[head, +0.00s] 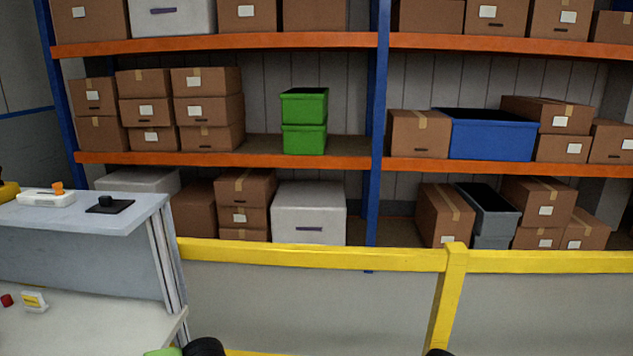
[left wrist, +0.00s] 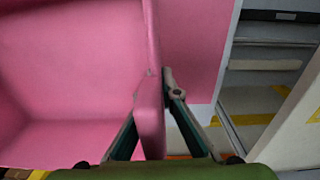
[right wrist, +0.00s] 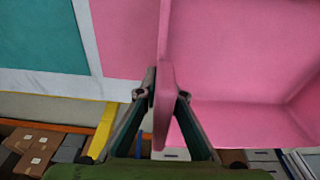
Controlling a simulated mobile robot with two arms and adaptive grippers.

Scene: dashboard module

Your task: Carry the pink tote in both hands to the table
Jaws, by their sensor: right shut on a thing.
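The pink tote shows in the left wrist view (left wrist: 70,60) and the right wrist view (right wrist: 235,55). It is out of the head view. The part of its inside that shows is bare. My left gripper (left wrist: 153,90) has one finger on each side of a tote wall, closed on it. My right gripper (right wrist: 165,90) is shut on another stretch of tote wall in the same way. Only small parts of my arms show at the bottom edge of the head view. A pale workbench (head: 90,335) stands at the left; I cannot tell whether it is the task's table.
A yellow rail (head: 310,252) with grey panels stands across the front. Behind it is a rack (head: 230,159) of brown boxes, green bins (head: 304,106) and a blue bin (head: 492,135). The workbench's raised shelf (head: 70,215) holds small devices. A teal panel (right wrist: 35,45) shows in the right wrist view.

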